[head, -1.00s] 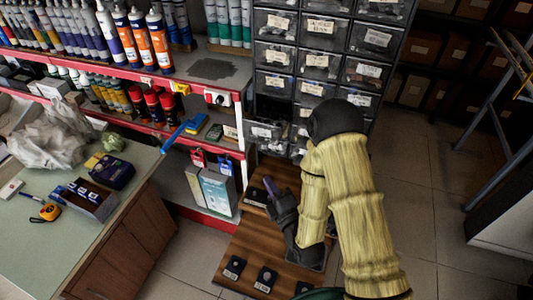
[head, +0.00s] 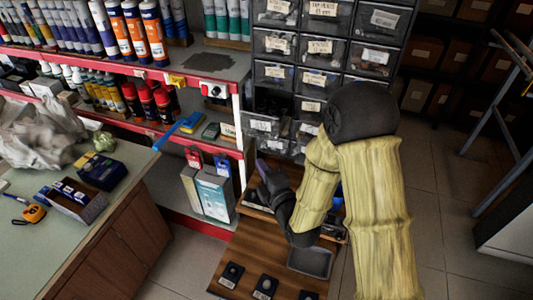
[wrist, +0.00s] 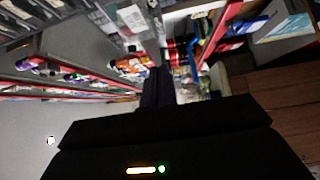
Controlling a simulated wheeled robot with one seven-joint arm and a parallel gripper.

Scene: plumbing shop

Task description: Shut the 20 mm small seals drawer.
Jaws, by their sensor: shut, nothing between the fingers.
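The drawer cabinet (head: 322,48) stands at top centre in the head view, with rows of dark, clear-fronted drawers bearing white labels. A low drawer (head: 262,125) at its left sticks out, with a dark gap above it. Its label is too small to read, so I cannot tell whether it is the 20 mm small seals drawer. My gripper (head: 263,168) is shut and empty, below that drawer and apart from it. In the wrist view my gripper (wrist: 157,82) points at blurred shelves. My arm hides the cabinet's lower right.
A wooden board (head: 205,292) with small dark parts and labels lies below my gripper. Red-edged shelves (head: 135,74) with tubes and cans stand left of the cabinet. A green-topped counter (head: 75,245) is at left. Tiled floor (head: 435,205) is clear at right.

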